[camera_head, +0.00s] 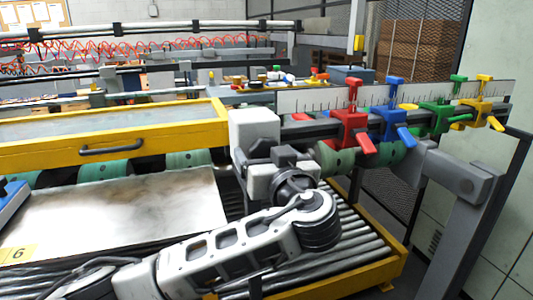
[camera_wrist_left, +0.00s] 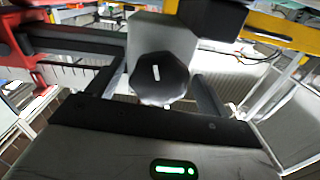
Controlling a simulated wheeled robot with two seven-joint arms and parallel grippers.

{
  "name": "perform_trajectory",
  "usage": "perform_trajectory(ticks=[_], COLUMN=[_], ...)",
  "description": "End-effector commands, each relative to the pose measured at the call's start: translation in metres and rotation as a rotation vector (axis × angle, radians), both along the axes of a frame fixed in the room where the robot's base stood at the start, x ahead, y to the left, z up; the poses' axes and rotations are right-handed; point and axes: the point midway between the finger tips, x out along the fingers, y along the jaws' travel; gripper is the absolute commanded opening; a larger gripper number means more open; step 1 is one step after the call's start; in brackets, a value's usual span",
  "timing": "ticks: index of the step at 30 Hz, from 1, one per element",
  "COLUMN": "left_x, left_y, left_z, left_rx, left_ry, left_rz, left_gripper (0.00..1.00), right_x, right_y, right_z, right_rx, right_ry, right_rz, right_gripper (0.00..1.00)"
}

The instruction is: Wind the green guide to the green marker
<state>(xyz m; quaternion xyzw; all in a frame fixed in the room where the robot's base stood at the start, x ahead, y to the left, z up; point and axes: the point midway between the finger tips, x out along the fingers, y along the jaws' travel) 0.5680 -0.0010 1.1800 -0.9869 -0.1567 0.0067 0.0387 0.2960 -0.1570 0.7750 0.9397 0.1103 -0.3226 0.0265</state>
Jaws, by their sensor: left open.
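The green guide (camera_head: 437,116) sits on the ruled rail at the right, between the blue and yellow guides. A small green patch (camera_head: 364,111) shows on the rail between the red and blue guides; I cannot tell whether it is the green marker. My left gripper (camera_head: 284,160) is at the grey housing at the rail's left end. In the left wrist view, a black knob (camera_wrist_left: 158,78) with a white mark lies between the fingers of my open left gripper (camera_wrist_left: 160,92). I cannot tell whether the fingers touch it. My right gripper is not in view.
The red guide (camera_head: 351,125), blue guide (camera_head: 391,122) and yellow guide (camera_head: 478,112) share the rail with its white scale (camera_head: 330,97). A yellow-framed cover (camera_head: 120,145) is at the left, above a pale sheet (camera_head: 120,215). Rollers (camera_head: 355,245) lie below my arm.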

Motion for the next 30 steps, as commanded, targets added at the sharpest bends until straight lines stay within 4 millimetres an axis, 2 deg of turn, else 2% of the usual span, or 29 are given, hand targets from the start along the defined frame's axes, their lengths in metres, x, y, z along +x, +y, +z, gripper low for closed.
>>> perform_trajectory(ticks=[3, 8, 20, 24, 30], left_x=[0.0, 0.0, -0.001, -0.001, 0.0], left_y=[0.0, 0.0, 0.0, 0.0, 0.0], left_z=[0.0, 0.0, -0.004, -0.006, -0.003], left_rx=[0.001, 0.001, 0.046, 0.114, 0.269], left_ry=[-0.001, -0.001, 0.016, 0.04, 0.091], left_rz=[0.0, 0.0, 0.0, 0.0, 0.0], left_gripper=[0.79, 0.35, 0.35, 0.35, 0.35], right_x=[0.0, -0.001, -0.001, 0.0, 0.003], right_y=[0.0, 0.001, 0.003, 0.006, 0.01], right_z=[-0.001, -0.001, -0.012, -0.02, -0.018], right_rx=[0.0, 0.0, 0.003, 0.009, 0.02], right_ry=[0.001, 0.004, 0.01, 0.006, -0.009], right_rz=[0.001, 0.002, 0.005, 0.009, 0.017], right_gripper=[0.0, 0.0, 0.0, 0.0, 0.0])
